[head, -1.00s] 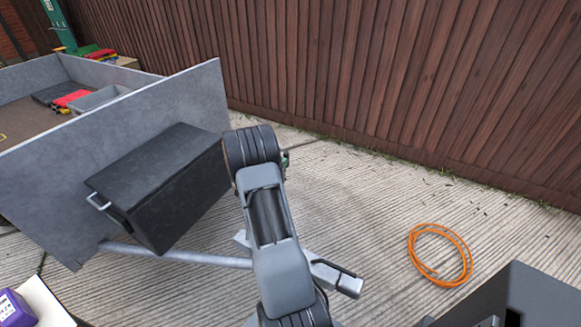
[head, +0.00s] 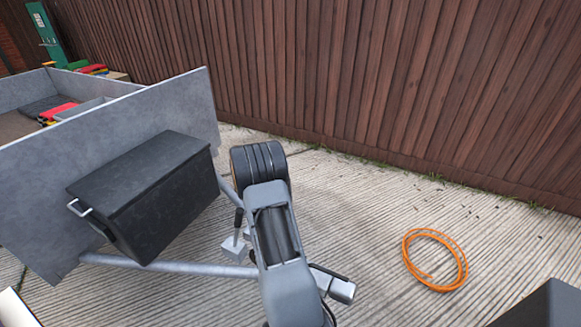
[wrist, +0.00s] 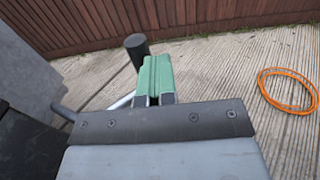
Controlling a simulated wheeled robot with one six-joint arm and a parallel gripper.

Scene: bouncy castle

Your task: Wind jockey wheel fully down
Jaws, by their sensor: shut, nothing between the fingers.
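The trailer's grey A-frame drawbar (head: 165,265) runs to a coupling (head: 341,291) in the head view, partly behind my arm. A dark upright rod (head: 238,222) and a grey block (head: 236,247) show beside my arm; I cannot tell whether they belong to the jockey wheel. The wheel itself is not clearly visible. In the wrist view my gripper (wrist: 155,72) has green fingers pressed together, with nothing between them. A dark cylinder (wrist: 137,48), perhaps the crank grip, appears just left of the fingertips; contact cannot be told. My arm hides the gripper in the head view.
A black box (head: 150,195) sits in front of the grey trailer panel (head: 125,130). A brown wooden fence (head: 400,90) closes the back. An orange hose coil (head: 435,260) lies on the ribbed concrete at right, with clear ground around it.

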